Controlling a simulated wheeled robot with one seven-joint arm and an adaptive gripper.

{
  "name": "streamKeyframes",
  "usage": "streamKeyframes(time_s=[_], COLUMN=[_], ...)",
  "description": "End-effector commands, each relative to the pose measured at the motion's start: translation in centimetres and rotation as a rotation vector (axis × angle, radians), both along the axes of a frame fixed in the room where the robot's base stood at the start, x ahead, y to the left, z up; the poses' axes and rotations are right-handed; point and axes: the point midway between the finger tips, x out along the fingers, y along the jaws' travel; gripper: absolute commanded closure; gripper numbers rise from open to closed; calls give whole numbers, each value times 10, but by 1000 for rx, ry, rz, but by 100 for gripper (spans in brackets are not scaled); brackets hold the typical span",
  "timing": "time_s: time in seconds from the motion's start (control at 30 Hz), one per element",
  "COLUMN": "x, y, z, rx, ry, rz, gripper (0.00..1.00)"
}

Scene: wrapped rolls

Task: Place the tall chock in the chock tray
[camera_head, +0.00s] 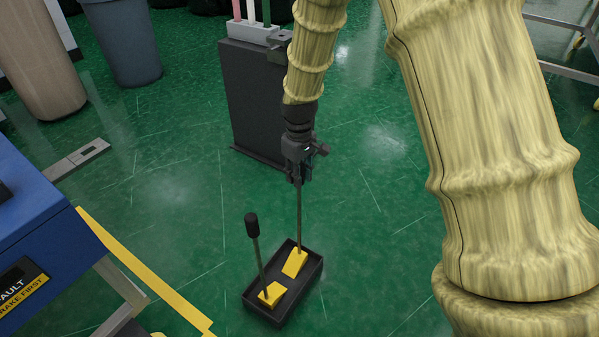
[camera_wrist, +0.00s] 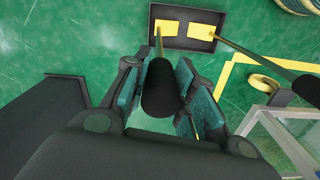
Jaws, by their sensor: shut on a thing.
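The tall chock is a yellow wedge (camera_head: 295,263) on a long thin rod with a black grip (camera_wrist: 160,92). My gripper (camera_head: 298,178) is shut on that grip from above. The rod runs down, nearly upright, to the wedge, which appears inside the black chock tray (camera_head: 313,277), in its far part. I cannot tell whether the wedge touches the tray floor. A second yellow chock (camera_head: 272,294) sits in the tray's near part, its rod leaning left to a black grip (camera_head: 252,225). The wrist view shows both wedges in the tray (camera_wrist: 188,44).
A dark cabinet (camera_head: 250,100) with a white rack of coloured rods (camera_head: 253,32) stands behind my gripper. A blue cart (camera_head: 30,215) with a fault sign is at left, beside a yellow floor stripe (camera_head: 150,275). Green floor right of the tray is clear.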

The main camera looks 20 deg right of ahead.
Motion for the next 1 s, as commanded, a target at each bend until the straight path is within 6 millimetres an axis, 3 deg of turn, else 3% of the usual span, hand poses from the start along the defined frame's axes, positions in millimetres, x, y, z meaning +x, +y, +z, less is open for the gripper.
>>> streamKeyframes(time_s=[0.13, 0.17, 0.27, 0.63, 0.77, 1.0], x=[1, 0, 0, 0, 0, 1], y=[0, 0, 0, 0, 0, 0], z=[0, -1, -1, 2, 17, 61], rx=[0, 0, 0, 0, 0, 1], ry=[-1, 0, 0, 0, -1, -2], rz=[0, 0, 0, 0, -1, 0], gripper=[100, 68, 52, 52, 52, 52])
